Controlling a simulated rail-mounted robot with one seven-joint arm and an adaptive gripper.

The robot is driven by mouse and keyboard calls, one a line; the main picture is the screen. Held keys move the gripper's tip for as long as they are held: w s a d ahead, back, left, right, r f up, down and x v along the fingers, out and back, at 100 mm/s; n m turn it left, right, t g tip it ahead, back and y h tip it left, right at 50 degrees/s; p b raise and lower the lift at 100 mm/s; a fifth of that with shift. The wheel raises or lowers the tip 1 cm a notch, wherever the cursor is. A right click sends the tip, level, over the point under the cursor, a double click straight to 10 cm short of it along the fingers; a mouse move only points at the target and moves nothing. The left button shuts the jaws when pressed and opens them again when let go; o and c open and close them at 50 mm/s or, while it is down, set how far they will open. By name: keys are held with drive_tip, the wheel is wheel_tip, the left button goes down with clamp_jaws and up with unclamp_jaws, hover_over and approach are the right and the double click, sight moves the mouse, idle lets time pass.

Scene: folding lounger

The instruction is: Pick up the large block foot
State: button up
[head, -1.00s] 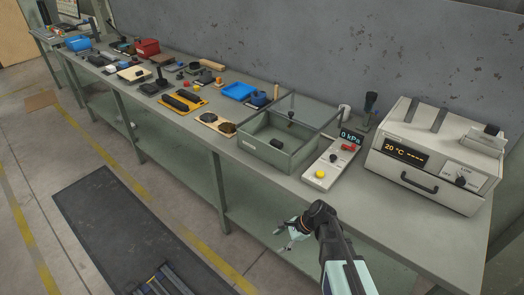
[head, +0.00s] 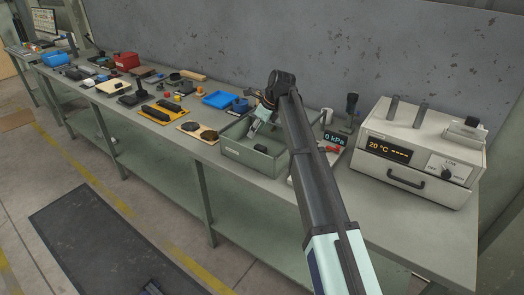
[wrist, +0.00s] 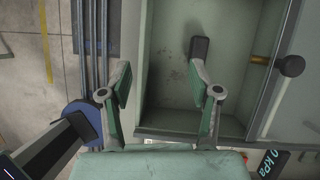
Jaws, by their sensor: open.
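A dark block (head: 261,148) lies inside the grey-green open box (head: 240,155) on the bench; it may be the large block foot, but I cannot be sure. In the wrist view the dark block (wrist: 200,48) lies on the box floor, just beyond the tip of the right finger. My gripper (wrist: 161,76) is open and empty, with its right finger over the box and its left finger outside the box's left edge. In the head view my gripper (head: 257,122) is above the box, partly hidden by my arm.
A pressure panel (head: 333,140) and a heater unit (head: 420,150) stand right of the box. Left of it are a blue tray (head: 219,100), a board with dark pieces (head: 198,132) and an orange tray (head: 163,113). A dark knob (wrist: 291,66) is at the box's right edge.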

drive_tip(key=w+d+r+m, duration=0.2)
drive_tip(key=w+d+r, duration=0.1)
drive_tip(key=d, duration=0.4)
drive_tip(key=p, duration=0.3)
hover_over(261, 146)
drive_tip(key=s+d, duration=0.1)
drive_tip(key=d, duration=0.1)
drive_tip(key=shift+t+h, duration=0.4)
wheel_tip(261, 146, down, 11)
drive_tip(key=shift+s+a, duration=0.1)
drive_tip(key=shift+p+x, duration=0.9)
drive_tip(key=shift+x, duration=1.7)
drive_tip(key=shift+s, duration=0.15)
drive_tip(key=c, duration=1.1)
